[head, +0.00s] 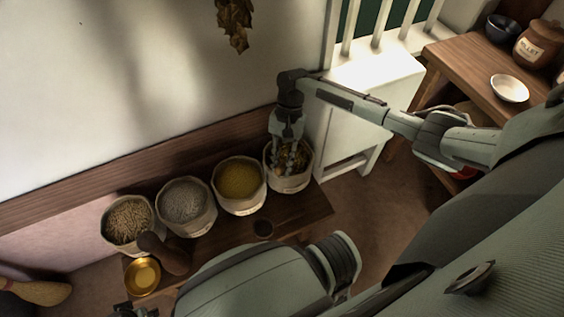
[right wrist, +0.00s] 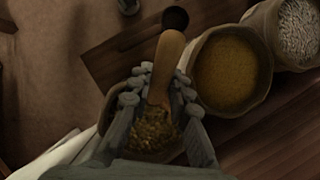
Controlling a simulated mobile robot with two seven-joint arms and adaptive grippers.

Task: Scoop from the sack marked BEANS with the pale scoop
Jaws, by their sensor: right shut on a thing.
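Several open sacks stand in a row on a low wooden bench. My right gripper (head: 289,148) points down into the rightmost sack (head: 288,180), which holds mottled yellow-brown contents (right wrist: 152,132). Sack labels are too small to read, so I cannot tell which is BEANS. In the right wrist view, my right gripper (right wrist: 157,108) is shut on the pale wooden scoop (right wrist: 170,60). Its handle sticks out past the fingers; its bowl is hidden, seemingly down at the contents. Part of my left gripper (head: 135,310) shows at the bottom edge, its jaws unclear.
To the left are sacks of yellow grain (head: 239,180), grey grain (head: 183,202) and brownish grain (head: 128,220). A brass bowl-shaped thing (head: 142,276) and a dark brown wooden thing (head: 168,255) lie in front. A white cabinet (head: 350,125) stands close right of my gripper.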

